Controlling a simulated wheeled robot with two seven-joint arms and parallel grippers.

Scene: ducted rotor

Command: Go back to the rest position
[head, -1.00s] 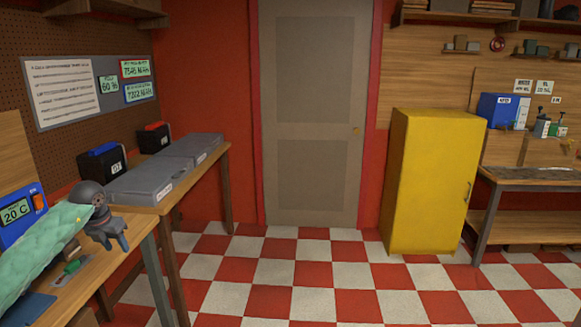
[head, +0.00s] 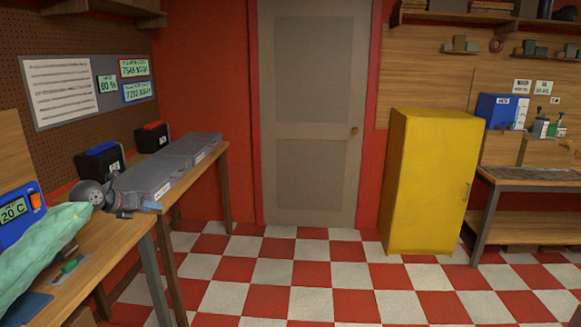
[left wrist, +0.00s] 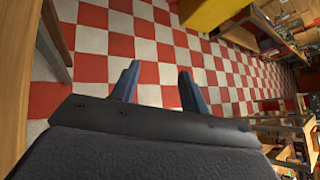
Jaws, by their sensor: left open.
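My left gripper (head: 155,206) is at the end of the arm that comes in from the left, in front of the near end of the grey case on the left bench. In the left wrist view its two blue fingers (left wrist: 158,88) stand apart with nothing between them, and only the checkered floor (left wrist: 150,50) shows beyond. My right gripper is in neither view.
The left wooden bench (head: 105,240) carries a blue device reading 20 C (head: 18,212), grey cases (head: 185,160) and black boxes. A yellow cabinet (head: 425,180) stands right of the closed door (head: 308,120). The tiled floor between is clear.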

